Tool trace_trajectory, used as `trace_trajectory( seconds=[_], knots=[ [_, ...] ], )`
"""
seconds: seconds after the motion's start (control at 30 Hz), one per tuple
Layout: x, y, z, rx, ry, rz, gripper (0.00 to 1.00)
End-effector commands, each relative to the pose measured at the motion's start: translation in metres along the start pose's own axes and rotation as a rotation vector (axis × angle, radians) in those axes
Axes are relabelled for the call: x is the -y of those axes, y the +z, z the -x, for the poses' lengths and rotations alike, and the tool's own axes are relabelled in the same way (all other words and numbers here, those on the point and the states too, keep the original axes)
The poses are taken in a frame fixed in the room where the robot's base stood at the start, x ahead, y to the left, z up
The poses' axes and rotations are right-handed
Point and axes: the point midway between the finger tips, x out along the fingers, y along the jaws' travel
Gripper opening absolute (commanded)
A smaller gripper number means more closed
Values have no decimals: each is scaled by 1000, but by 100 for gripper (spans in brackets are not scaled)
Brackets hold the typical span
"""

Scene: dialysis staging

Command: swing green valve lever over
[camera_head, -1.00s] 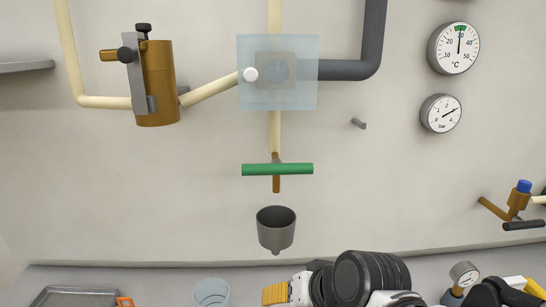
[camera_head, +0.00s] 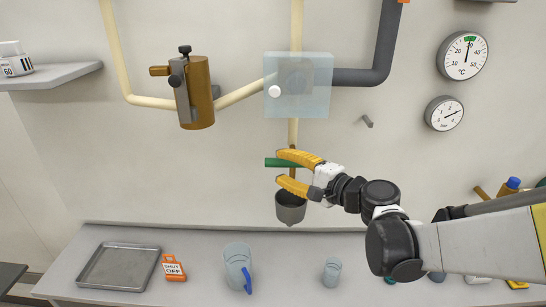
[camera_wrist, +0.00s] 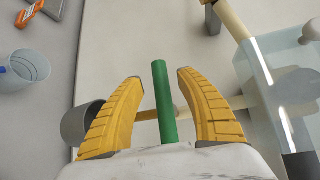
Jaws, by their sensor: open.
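The green valve lever (camera_head: 272,162) lies level across the cream pipe on the wall, below the pale see-through box (camera_head: 313,100). My gripper (camera_head: 281,171) is open around the lever from the right, one yellow finger above it and one below; the fingers hide much of it. In the wrist view the green lever (camera_wrist: 164,95) runs between the two spread fingers (camera_wrist: 158,75), with a gap on each side. Its near end is hidden by the gripper's palm.
A grey funnel (camera_head: 290,212) hangs just below my lower finger. A brass cylinder (camera_head: 202,100) is on the pipe at left, and gauges (camera_head: 462,56) are at upper right. A tray (camera_head: 119,268), an orange tag (camera_head: 174,268) and a jug (camera_head: 236,262) rest on the counter.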

Motion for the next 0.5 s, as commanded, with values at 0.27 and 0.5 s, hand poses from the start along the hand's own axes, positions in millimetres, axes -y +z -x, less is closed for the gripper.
trace_trajectory(
  seconds=[0.27,0.5],
  knots=[
    [0,0,-37,0,0,-1,44],
    [0,0,-41,-1,0,0,44]
  ],
)
